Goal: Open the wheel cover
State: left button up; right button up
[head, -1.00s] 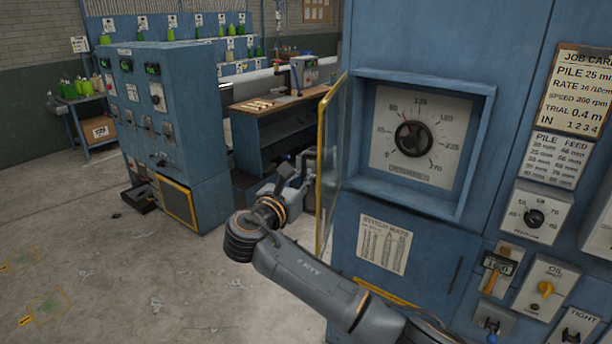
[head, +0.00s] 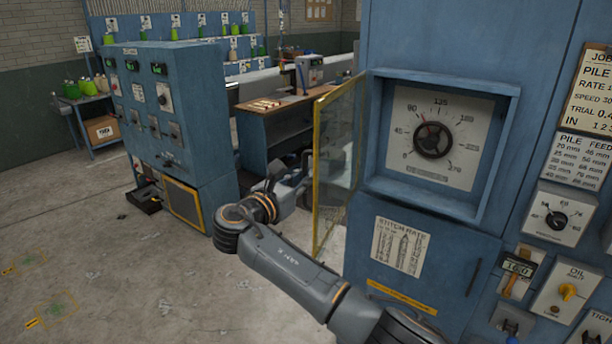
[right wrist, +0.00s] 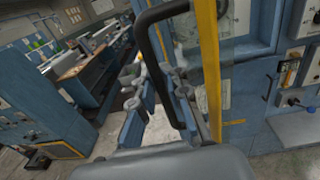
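The wheel cover (head: 336,150), a glass pane in a yellow frame, stands swung out from the left side of the recess with the dial wheel (head: 433,140). The recess front is uncovered. My right gripper (head: 288,174) is just left of the cover's free edge, its fingers spread apart. In the right wrist view the black handle (right wrist: 158,50) of the cover runs close past the fingers of the gripper (right wrist: 158,88), beside the yellow frame (right wrist: 209,65). Whether the fingers touch the handle is not clear. My left gripper is not in view.
A blue control cabinet (head: 165,120) stands at the left, with a workbench (head: 275,115) behind the gripper. Knobs and a job card (head: 595,95) are on the panel at the right. The floor (head: 130,270) at front left is mostly clear.

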jog(key=shift+o, duration=1.3)
jog(key=shift+a, duration=0.15)
jog(key=shift+a+r, duration=0.1)
jog(key=shift+r, duration=0.05)
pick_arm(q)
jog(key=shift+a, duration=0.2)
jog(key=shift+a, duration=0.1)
pick_arm(e)
jog(key=shift+s, duration=0.15)
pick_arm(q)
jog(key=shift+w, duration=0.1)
pick_arm(e)
jog(key=v, duration=0.7)
jog(key=shift+a, duration=0.15)
jog(key=shift+s, duration=0.1)
